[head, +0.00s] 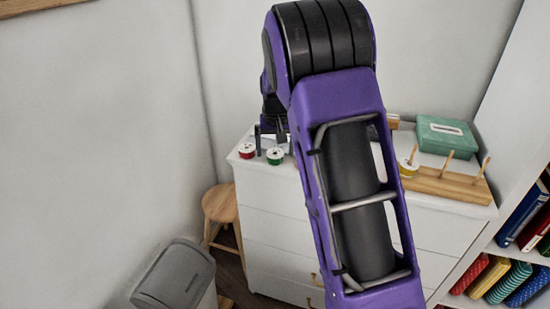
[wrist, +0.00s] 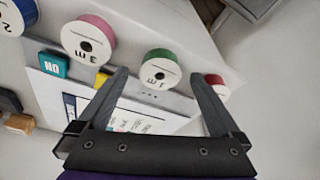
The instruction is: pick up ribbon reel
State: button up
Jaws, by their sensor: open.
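Several ribbon reels with white faces stand on the white cabinet top (head: 300,182). In the wrist view a green reel (wrist: 160,68) lies ahead of my gripper (wrist: 158,74), between the lines of its two fingers. A red reel (wrist: 215,84) is partly hidden by the right finger. A pink reel (wrist: 88,40) and a blue reel (wrist: 12,18) are to the left. In the head view the red reel (head: 247,151) and green reel (head: 275,156) are beside my gripper (head: 271,138), near the cabinet's left end. My gripper is open, with nothing held.
A teal box (head: 447,136), a wooden peg rack (head: 447,185) and a yellow reel (head: 408,168) are on the cabinet's right side. A stool (head: 220,205) and a grey-lidded bin (head: 175,275) stand left. A bookshelf (head: 493,275) is at the right.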

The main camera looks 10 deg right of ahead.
jog(key=shift+w+f, duration=0.2)
jog(key=shift+f, duration=0.4)
jog(key=c, duration=1.4)
jog(key=shift+r, duration=0.1)
